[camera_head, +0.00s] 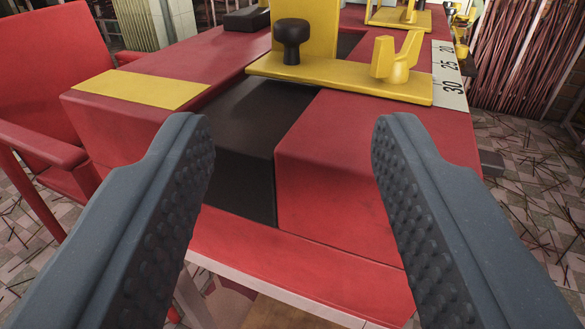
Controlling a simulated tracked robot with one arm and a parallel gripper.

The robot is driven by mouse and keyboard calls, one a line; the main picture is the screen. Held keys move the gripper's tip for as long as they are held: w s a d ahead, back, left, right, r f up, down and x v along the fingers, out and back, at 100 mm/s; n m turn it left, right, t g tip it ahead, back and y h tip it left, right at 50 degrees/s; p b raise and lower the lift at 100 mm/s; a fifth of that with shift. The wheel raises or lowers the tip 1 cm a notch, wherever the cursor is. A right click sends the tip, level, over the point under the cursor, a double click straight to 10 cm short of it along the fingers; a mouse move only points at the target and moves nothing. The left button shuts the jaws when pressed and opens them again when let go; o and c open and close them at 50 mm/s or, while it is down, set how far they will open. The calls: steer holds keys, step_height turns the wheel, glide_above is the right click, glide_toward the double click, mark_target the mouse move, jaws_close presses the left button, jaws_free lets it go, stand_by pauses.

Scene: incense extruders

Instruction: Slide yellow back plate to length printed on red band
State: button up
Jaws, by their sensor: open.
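The yellow back plate (340,78) lies across a dark slot in the red table (345,160), ahead of my gripper. It has an upright yellow part, a black knob (291,40) and a forked yellow piece (397,58). A white scale (449,76) with 20, 25 and 30 runs along the right edge; the plate's right end is beside it, close to 30. My gripper (292,125) is open and empty, its two grey studded fingers wide apart, nearer than the plate and apart from it. I see no red band with a printed length.
A flat yellow patch (141,89) lies on the table's left part. A red chair (50,75) stands at left. Bundled sticks (525,55) stand at right; loose sticks litter the tiled floor.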

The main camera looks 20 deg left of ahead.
jaws_close()
step_height(320, 180, up, 3)
steer(key=w+d+m+h, duration=0.2)
steer(key=m+h, duration=0.2)
steer(key=m, duration=0.3)
steer(key=m+g, duration=0.4)
steer(key=m, duration=1)
glide_toward(288, 36)
steer(key=shift+h, duration=0.4)
steer(key=x, duration=0.5)
steer(key=shift+s+a+f, duration=0.2)
steer(key=shift+a, duration=0.1)
steer(key=shift+w+a+f, duration=0.1)
steer(key=shift+w, duration=0.75)
